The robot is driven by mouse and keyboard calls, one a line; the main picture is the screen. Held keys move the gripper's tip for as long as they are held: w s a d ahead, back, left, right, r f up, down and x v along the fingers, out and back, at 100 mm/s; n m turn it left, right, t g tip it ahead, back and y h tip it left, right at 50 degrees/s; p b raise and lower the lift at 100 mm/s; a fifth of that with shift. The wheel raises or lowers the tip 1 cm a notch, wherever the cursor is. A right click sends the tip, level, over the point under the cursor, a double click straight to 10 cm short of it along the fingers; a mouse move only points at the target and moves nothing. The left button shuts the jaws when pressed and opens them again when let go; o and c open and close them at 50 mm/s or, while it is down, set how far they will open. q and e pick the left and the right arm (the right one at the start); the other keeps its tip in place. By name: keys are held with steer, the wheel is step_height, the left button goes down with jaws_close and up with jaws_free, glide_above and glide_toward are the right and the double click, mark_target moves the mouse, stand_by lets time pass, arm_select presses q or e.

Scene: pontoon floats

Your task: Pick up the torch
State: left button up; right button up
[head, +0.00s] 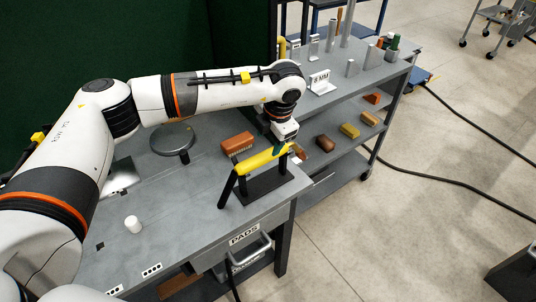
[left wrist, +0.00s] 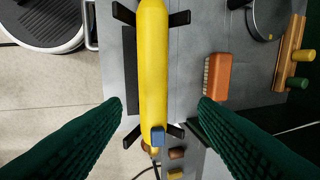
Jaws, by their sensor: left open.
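The torch is a yellow cylinder (head: 258,162) lying across a black stand (head: 268,185) near the right end of the grey bench. In the left wrist view the torch (left wrist: 153,65) runs lengthwise, with a blue part (left wrist: 158,136) near its lower end. My left gripper (head: 283,145) is over the torch's far end in the head view. In the left wrist view its green fingers (left wrist: 160,106) are open, one on each side of the torch, with gaps between. Whether the fingertips are level with it is hard to tell. My right gripper is not in view.
A brown brush (head: 237,143) lies behind the stand, and a round grey plate (head: 172,137) stands farther left. A shelf unit (head: 335,105) with several upright pieces adjoins at the back right.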

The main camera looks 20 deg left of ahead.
mark_target(268, 153)
arm_select(q)
steer(key=shift+x, duration=1.05)
steer(key=shift+f+p, duration=0.5)
steer(key=shift+p, duration=0.15)
steer(key=p+x, duration=0.1)
steer(key=x, duration=0.2)
steer(key=shift+s+d+f+p, duration=0.15)
steer(key=shift+f+p, duration=0.2)
steer(key=shift+f, duration=0.45)
steer(key=c, duration=0.9)
steer(key=shift+w+r, duration=0.1)
steer(key=shift+w, duration=0.1)
steer(key=shift+c, duration=1)
